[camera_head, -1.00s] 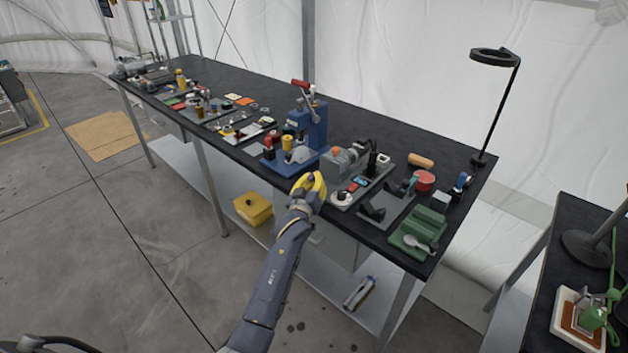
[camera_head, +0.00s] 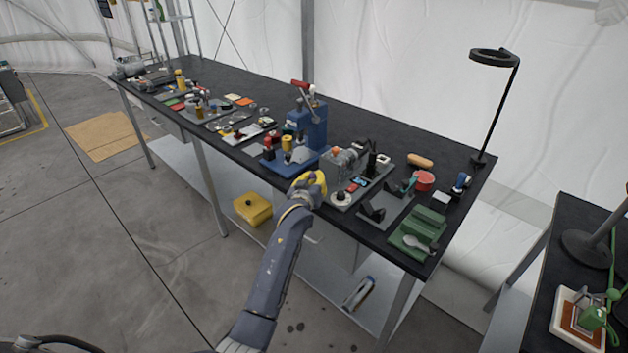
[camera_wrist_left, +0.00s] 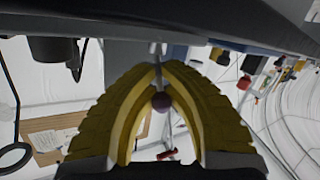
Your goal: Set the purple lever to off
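My left gripper (camera_head: 312,182), with yellow fingers, is at the front edge of the black workbench, just in front of a grey device (camera_head: 341,168). In the left wrist view its fingers (camera_wrist_left: 159,70) curve together at the tips. The round purple knob of the lever (camera_wrist_left: 161,101) sits between them, and a thin metal rod (camera_wrist_left: 158,48) shows at the fingertips. The fingers appear shut around the lever. In the head view the knob is hidden by the gripper, so the lever's setting cannot be read. My right gripper is not in view.
A blue press (camera_head: 310,125) with a red-tipped handle stands behind my left gripper. A yellow box (camera_head: 252,209) sits on the lower shelf.

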